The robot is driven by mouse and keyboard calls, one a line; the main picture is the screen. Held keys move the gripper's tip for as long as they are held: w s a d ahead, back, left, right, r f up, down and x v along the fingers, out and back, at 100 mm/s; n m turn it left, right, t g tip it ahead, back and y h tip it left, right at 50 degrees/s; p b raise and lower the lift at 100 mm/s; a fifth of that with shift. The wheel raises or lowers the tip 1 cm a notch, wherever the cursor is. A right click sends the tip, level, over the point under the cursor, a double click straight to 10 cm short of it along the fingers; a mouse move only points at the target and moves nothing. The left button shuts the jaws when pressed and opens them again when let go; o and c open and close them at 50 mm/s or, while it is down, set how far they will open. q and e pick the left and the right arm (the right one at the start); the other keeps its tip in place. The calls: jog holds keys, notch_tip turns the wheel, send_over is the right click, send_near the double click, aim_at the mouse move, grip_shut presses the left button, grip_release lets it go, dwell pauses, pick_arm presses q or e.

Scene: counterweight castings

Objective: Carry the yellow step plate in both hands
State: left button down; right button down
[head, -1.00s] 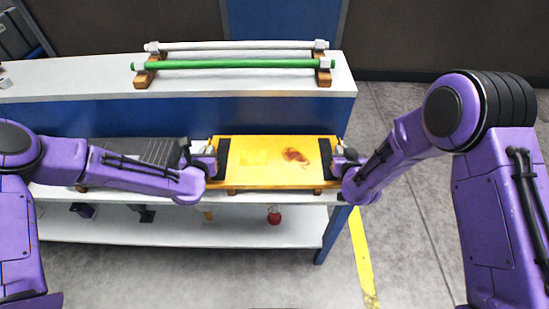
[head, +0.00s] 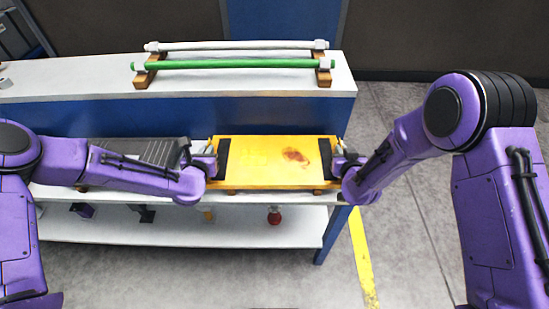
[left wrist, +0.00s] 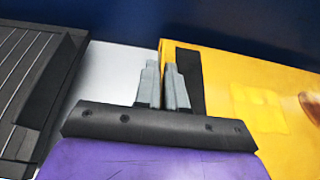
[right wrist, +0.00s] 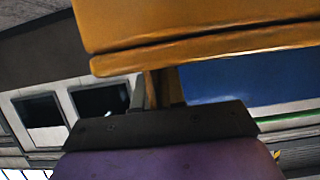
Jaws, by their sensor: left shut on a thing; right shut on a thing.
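The yellow step plate (head: 265,163) lies flat over the middle shelf, with a dark strip near each end and a rusty stain on its right half. My left gripper (head: 210,163) is shut on its left end; the left wrist view shows the fingers (left wrist: 165,85) at that edge beside the dark strip. My right gripper (head: 343,162) is shut on its right end. In the right wrist view the plate (right wrist: 200,30) fills the top and the fingertips are mostly hidden. I cannot tell whether the plate touches its supports.
A dark ribbed plate (head: 150,152) lies left of the yellow plate. Green (head: 230,64) and white (head: 230,45) rods rest on wooden blocks on the upper shelf. Small items, including a red one (head: 274,215), are on the lower shelf. The floor to the right is open, with a yellow line (head: 361,255).

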pick_arm(q)
jog(key=shift+r, duration=0.15)
pick_arm(e)
jog(key=shift+r, duration=0.15)
